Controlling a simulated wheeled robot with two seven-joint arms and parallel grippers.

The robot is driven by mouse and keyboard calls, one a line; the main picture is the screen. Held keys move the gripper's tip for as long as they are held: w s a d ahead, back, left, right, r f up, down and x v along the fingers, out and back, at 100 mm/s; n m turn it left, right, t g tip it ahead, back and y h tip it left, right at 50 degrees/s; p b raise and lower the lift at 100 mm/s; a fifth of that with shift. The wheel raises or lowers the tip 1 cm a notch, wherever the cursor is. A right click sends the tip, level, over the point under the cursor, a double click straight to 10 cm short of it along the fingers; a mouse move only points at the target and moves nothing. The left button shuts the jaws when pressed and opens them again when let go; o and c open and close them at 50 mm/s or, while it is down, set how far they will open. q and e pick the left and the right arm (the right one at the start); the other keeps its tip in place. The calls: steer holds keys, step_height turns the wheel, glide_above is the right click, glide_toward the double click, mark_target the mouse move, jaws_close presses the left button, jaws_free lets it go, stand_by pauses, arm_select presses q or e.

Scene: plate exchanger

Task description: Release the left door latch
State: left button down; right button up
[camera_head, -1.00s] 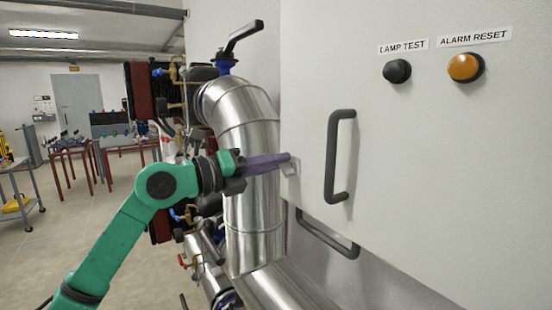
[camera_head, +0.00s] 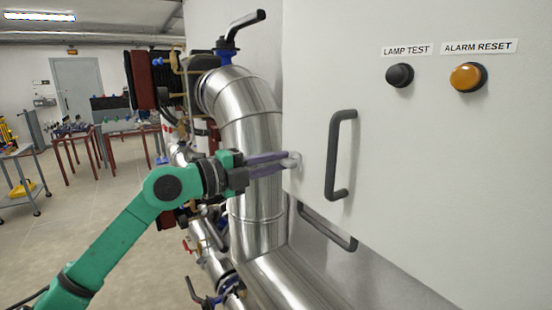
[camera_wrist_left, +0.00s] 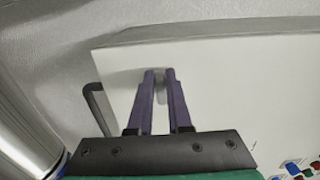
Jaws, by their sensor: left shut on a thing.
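The left door latch (camera_head: 294,160) is a small light-grey piece at the left edge of the white cabinet door (camera_head: 390,150). My left gripper (camera_head: 290,161) reaches it from the left, and its purple fingers are shut on it. In the left wrist view the tips of my left gripper (camera_wrist_left: 159,72) stand close on both sides of the grey latch (camera_wrist_left: 159,80). The fingers hide part of the latch. My right gripper is in neither view.
A dark door handle (camera_head: 335,155) stands just right of the latch, with a second dark handle (camera_head: 328,228) lower down. A thick silver pipe (camera_head: 250,130) runs close behind my left gripper.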

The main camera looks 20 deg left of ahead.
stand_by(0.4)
arm_select(q)
steer(key=c, duration=0.8)
jaws_free()
steer(key=shift+c, duration=0.2)
steer(key=b+v, duration=1.1)
steer(key=v, duration=0.3)
steer(key=shift+s+a+b, duration=0.2)
steer(key=shift+b, duration=0.2)
